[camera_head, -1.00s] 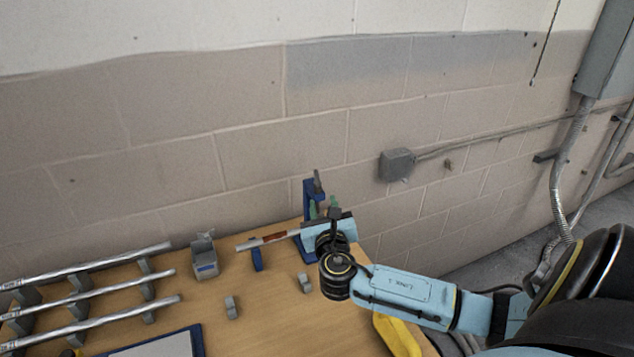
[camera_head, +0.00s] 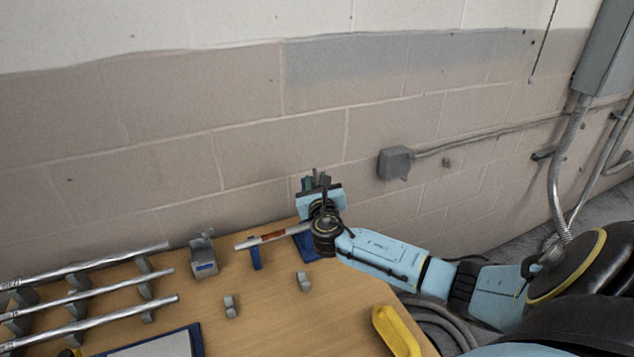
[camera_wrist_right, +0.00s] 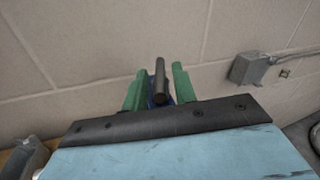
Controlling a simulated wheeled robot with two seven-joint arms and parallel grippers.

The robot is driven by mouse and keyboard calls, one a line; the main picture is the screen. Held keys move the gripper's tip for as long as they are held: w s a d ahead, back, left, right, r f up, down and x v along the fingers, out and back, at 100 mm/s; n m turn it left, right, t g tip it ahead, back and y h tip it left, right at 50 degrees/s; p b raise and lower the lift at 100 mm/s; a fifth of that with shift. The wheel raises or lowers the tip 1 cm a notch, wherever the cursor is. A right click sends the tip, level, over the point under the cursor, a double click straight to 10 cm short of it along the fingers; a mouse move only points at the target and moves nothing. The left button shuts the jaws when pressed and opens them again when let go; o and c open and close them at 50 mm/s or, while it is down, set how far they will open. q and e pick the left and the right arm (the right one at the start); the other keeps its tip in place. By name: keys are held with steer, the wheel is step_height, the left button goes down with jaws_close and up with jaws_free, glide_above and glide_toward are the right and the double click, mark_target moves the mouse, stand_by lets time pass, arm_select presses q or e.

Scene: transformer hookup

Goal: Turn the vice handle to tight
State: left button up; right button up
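The blue vice (camera_head: 303,243) stands at the back right of the table, mostly hidden behind my right wrist. A grey rod with an orange-red band (camera_head: 268,238) runs from the vice leftward over a small blue support (camera_head: 256,259). The dark vice handle (camera_wrist_right: 159,80) stands upright in the right wrist view. My right gripper (camera_wrist_right: 160,86) has its two green fingers apart, one on each side of the handle, with a visible gap to it on both sides. In the head view its fingertips (camera_head: 314,182) are small and partly hidden. My left gripper is not in view.
A rack with several metal rods (camera_head: 90,285) lies on the left of the table (camera_head: 250,320). A grey box (camera_head: 203,258) and two small grey blocks (camera_head: 231,307) (camera_head: 304,282) stand mid-table. A yellow object (camera_head: 395,330) lies at the right edge. The wall is close behind the vice.

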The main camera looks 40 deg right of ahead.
jaws_close()
